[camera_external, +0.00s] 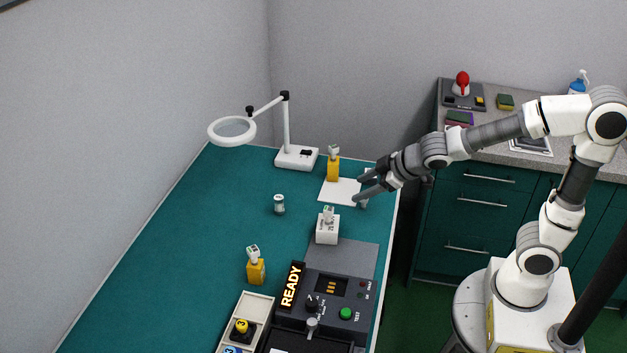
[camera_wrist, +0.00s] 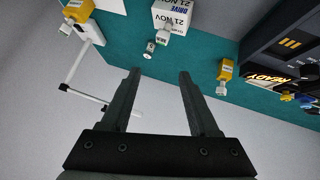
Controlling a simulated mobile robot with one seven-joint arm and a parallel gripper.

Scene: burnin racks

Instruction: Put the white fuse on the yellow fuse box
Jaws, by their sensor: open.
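A white block (camera_external: 327,233) with a small pale top stands upright on the green bench; it shows printed labels in the wrist view (camera_wrist: 173,14). A small white cylinder (camera_external: 279,204) stands behind it to the left, also in the wrist view (camera_wrist: 149,47). I cannot tell which is the white fuse. Two yellow blocks with pale tops stand on the bench: a front one (camera_external: 256,271), also in the wrist view (camera_wrist: 225,69), and a back one (camera_external: 333,171). Which is the yellow fuse box is unclear. My gripper (camera_external: 357,190) is open and empty above the bench's right side, near the back.
A control panel (camera_external: 346,288) with a lit READY sign stands at the front right. A tray (camera_external: 259,307) with numbered parts is left of it. A magnifier lamp (camera_external: 297,157) stands at the back. The bench's left side is clear.

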